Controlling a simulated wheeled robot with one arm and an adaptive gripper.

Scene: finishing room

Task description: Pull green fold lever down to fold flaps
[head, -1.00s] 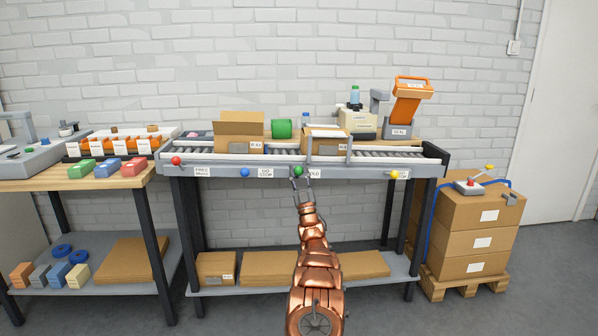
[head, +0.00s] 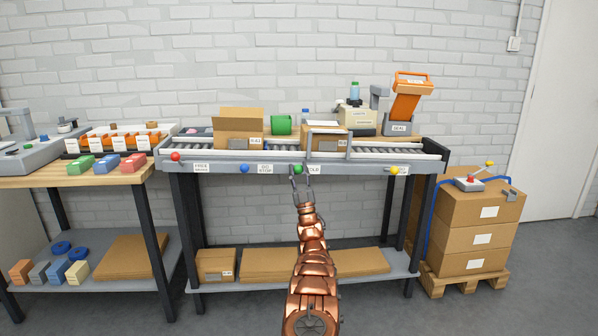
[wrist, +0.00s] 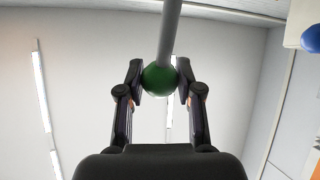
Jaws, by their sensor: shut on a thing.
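The green fold lever ends in a green ball knob, seen at the front rail in the head view (head: 298,169). In the wrist view the green knob (wrist: 159,79) sits on a grey rod (wrist: 170,30). My gripper (head: 299,173) is at the front of the conveyor, with its two fingers closed on the knob from both sides, as the wrist view also shows (wrist: 159,82). A box with its flaps down or nearly down (head: 326,142) stands on the rollers under a grey frame (head: 310,142) behind the lever. An open box with raised flaps (head: 239,138) stands to its left.
Red (head: 175,156), blue (head: 244,168) and yellow (head: 394,170) knobs line the same rail. An orange tape unit (head: 407,98) stands at the back right. Stacked cartons (head: 470,240) are on a pallet at right. A side table (head: 60,180) stands at left.

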